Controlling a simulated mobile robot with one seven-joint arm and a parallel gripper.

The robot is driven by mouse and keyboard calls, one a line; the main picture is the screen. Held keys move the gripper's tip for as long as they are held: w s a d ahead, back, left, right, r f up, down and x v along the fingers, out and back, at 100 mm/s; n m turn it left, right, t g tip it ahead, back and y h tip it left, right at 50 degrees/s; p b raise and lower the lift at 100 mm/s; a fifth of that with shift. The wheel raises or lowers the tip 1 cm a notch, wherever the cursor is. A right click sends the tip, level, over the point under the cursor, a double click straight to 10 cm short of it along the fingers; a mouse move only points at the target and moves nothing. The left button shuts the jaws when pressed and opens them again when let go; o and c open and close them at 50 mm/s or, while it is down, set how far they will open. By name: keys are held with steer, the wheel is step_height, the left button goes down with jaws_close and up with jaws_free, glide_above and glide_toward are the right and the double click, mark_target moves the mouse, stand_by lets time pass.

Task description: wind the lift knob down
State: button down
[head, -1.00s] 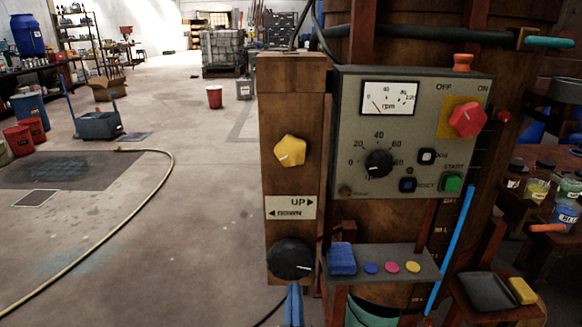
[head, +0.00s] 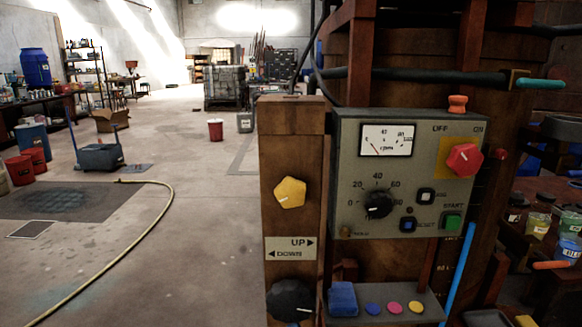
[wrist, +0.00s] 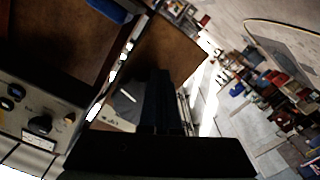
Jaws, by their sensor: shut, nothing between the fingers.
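A wooden post (head: 292,218) carries a sign (head: 290,248) reading UP with a right arrow and DOWN with a left arrow. A yellow five-sided knob (head: 289,192) is above the sign, its white mark toward the lower left. A round black knob (head: 288,299) is below it, its mark toward the right and slightly down. The frames do not settle which knob is the lift knob. My gripper (wrist: 160,76) is dark and shut, with nothing held. It is not visible in the head view. I cannot see it touching either knob.
A grey control panel (head: 350,212) right of the post has a dial knob, a red switch and buttons. A shelf (head: 433,308) with a blue sponge (head: 342,298) and coloured discs juts out below. The floor to the left is open, with a yellow hose (head: 165,210) across it.

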steer(key=shift+r, duration=0.25)
steer(key=shift+d+r+b, duration=0.3)
steer(key=shift+d+b, duration=0.25)
steer(key=shift+b, duration=0.35)
steer(key=shift+d+r+b, duration=0.25)
steer(key=shift+d+b, duration=0.25)
steer(key=shift+b, duration=0.35)
steer(key=shift+d+r+b, duration=0.5)
steer(key=shift+d+r, duration=0.15)
steer(key=shift+w+r, duration=0.1)
steer(key=shift+r, duration=0.05)
steer(key=shift+d+f+b, duration=0.25)
steer(key=shift+f+b, duration=0.05)
steer(key=shift+b, duration=0.4)
steer(key=s, duration=0.6)
steer(key=shift+d+f, duration=0.2)
steer(key=shift+d, duration=0.05)
